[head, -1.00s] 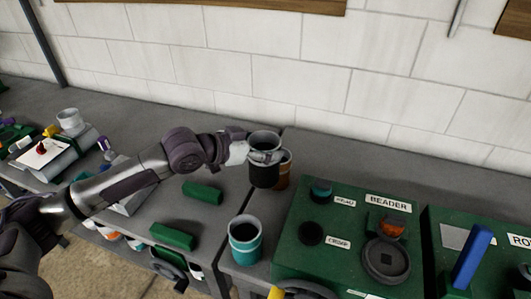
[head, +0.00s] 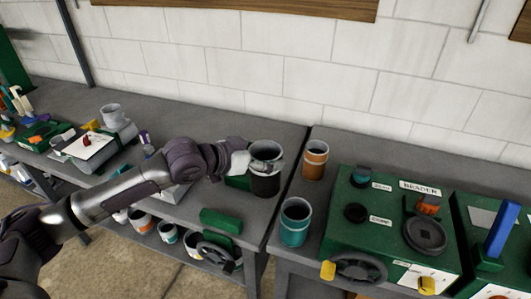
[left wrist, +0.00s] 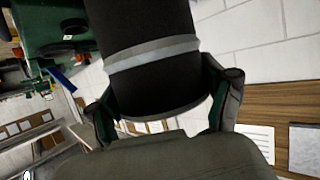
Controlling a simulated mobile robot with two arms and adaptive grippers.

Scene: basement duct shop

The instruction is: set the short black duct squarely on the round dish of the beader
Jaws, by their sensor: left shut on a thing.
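My left gripper (head: 248,163) is shut on the short black duct (head: 265,184), a dark cylinder with pale bands. It holds the duct roughly upright over the bench, left of the beader. In the left wrist view the duct (left wrist: 155,75) fills the space between the two fingers. The beader is a green machine (head: 375,240) at the right. Its round dish (head: 425,236) is dark grey with a square centre and shows nothing on it. Whether the duct touches the bench cannot be told. My right gripper is not in view.
An orange duct (head: 315,160) and a teal duct (head: 295,222) stand between the held duct and the beader. A handwheel (head: 358,268) is on the beader's front. A machine with a blue lever (head: 502,230) stands right of it.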

